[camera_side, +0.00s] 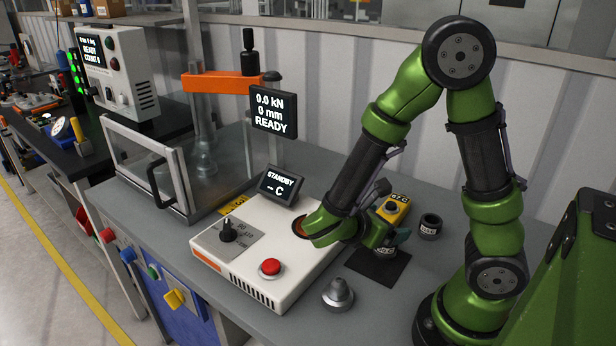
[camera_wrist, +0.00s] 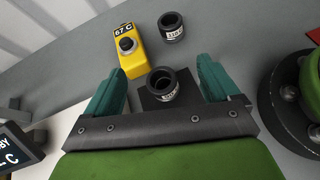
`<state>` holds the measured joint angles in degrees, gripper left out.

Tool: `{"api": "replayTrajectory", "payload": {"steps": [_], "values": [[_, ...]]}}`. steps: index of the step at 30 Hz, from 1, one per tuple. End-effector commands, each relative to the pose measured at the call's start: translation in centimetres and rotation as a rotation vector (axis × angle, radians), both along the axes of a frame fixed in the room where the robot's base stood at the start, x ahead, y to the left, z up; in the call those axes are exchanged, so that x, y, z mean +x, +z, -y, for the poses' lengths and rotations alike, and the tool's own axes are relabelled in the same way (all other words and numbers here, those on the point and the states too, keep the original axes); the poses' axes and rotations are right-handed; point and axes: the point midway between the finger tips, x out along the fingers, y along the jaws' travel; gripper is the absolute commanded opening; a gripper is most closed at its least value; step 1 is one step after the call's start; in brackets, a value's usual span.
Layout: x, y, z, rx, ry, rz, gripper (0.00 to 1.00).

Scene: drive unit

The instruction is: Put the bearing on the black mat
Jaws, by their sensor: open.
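A dark ring-shaped bearing with a pale label (camera_wrist: 162,86) is at the black mat (camera_wrist: 148,103), between my gripper's two teal fingers in the wrist view. In the side view the mat (camera_side: 372,270) lies on the bench, and the bearing (camera_side: 386,252) shows low over its back part, partly hidden by my gripper. It looks upright and resting on the mat. My gripper (camera_side: 392,238) is open. In the wrist view its fingers (camera_wrist: 162,76) stand apart, with gaps on both sides of the bearing.
A similar dark labelled ring (camera_side: 430,226) stands behind and right of the mat. A yellow device reading 67 C (camera_wrist: 130,50) stands close behind the mat. A white heater box (camera_side: 270,245) with a STANDBY display is on the left. A grey metal cone (camera_side: 338,294) stands in front.

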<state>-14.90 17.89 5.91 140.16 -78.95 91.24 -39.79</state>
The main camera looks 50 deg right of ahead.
Motion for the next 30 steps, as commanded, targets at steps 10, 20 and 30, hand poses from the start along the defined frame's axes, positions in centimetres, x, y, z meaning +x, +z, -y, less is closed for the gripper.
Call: {"api": "replayTrajectory", "payload": {"steps": [10, 20, 30], "values": [[-1.1, 3.8, -6.1, 0.608, -0.753, 0.785, 0.89], [2.1, 12.6, -10.9, 1.183, -1.303, 1.322, 0.89], [2.4, 14.3, -11.4, 1.271, -1.383, 1.378, 0.89]]}}
